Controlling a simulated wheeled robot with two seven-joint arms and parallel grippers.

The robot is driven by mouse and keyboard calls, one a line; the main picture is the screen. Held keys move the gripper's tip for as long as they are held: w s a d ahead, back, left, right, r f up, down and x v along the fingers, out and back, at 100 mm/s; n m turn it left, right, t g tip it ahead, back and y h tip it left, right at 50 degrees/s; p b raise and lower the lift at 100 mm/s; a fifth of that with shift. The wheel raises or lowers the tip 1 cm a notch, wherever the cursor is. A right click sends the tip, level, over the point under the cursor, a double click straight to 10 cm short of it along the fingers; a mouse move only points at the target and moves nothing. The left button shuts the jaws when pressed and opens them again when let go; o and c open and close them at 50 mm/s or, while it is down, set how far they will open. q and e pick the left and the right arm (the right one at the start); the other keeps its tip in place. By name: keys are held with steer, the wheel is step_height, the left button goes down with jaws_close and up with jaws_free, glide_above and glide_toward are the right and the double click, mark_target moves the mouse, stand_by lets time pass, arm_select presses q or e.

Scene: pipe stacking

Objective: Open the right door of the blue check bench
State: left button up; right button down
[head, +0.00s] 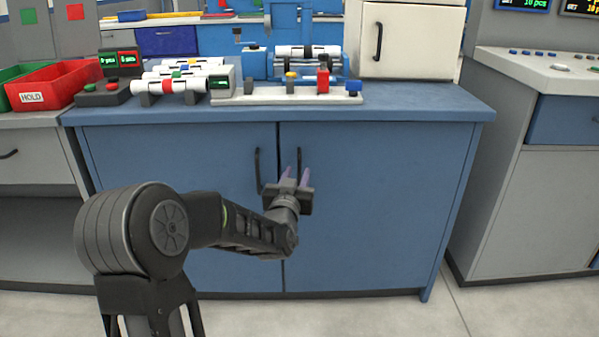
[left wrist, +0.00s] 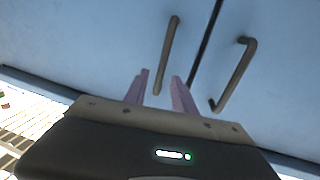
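The blue check bench has a left door (head: 180,200) and a right door (head: 380,200), both shut, with a dark seam between them. The right door's dark upright bar handle (head: 299,160) stands just right of the seam, its lower part hidden by my gripper. The left door's handle (head: 258,170) stands left of the seam. My left gripper (head: 295,176) is in front of the right handle, its two purple fingers apart and empty. In the left wrist view, one bar handle (left wrist: 170,50) lies beyond the open fingers (left wrist: 160,88); contact cannot be told. My right gripper is out of view.
The bench top (head: 430,104) carries pipes, a fixture and a white cabinet (head: 411,40). A red bin (head: 55,85) stands at the left. A grey console (head: 540,170) stands to the right. The floor (head: 510,305) in front is clear at the right.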

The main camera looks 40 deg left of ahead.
mark_target(299, 170)
arm_select(q)
steer(key=shift+b+x, duration=0.35)
steer(key=shift+x, duration=1.5)
jaws_close()
